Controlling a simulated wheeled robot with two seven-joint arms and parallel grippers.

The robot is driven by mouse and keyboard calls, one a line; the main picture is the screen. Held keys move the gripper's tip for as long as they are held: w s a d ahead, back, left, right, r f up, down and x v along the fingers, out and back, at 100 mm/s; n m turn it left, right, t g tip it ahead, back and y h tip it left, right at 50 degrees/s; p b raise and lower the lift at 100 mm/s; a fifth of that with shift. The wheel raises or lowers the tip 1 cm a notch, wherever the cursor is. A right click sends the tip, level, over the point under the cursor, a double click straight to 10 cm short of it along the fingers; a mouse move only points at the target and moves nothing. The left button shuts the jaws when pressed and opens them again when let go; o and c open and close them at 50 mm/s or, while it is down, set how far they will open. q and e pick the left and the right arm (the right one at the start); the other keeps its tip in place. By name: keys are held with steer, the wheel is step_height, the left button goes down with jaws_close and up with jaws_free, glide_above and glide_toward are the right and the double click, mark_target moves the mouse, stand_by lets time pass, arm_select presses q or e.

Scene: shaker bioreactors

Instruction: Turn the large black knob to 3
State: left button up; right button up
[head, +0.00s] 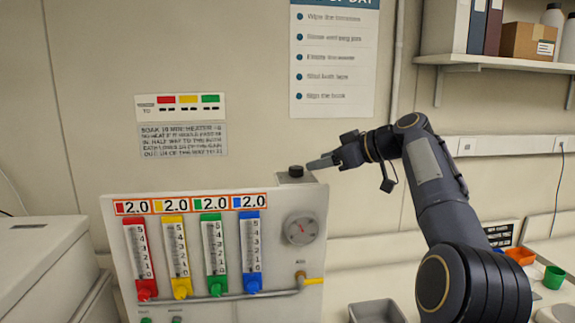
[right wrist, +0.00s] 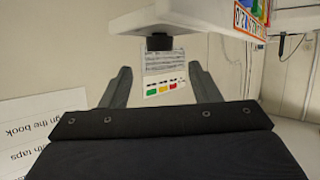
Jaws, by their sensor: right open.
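The large black knob (head: 296,171) sits on top of the right end of the white flow-meter panel (head: 265,290). My right gripper (head: 312,164) comes in from the right, just beside and slightly above the knob in the head view. In the right wrist view the open fingers (right wrist: 160,75) are empty. The black knob (right wrist: 159,42) shows beyond the fingertips, roughly centred between them, apart from both. Any mark or number on the knob is too small to read. My left gripper is not in view.
Below the knob are a round gauge (head: 301,229) and several coloured flow tubes, each labelled 2.0. A grey tray (head: 377,312) stands on the bench in front. Orange (head: 520,256) and green (head: 554,277) cups stand at right. The wall behind carries signs and a shelf (head: 500,62).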

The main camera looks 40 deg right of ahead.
mark_target(298, 168)
steer(key=p+x, duration=0.1)
steer(key=x, duration=0.5)
steer(key=shift+p, duration=0.35)
steer(key=shift+w+a+f, duration=0.15)
steer(key=shift+w+f, duration=0.05)
steer(key=shift+w, duration=0.2)
steer(key=c, duration=1)
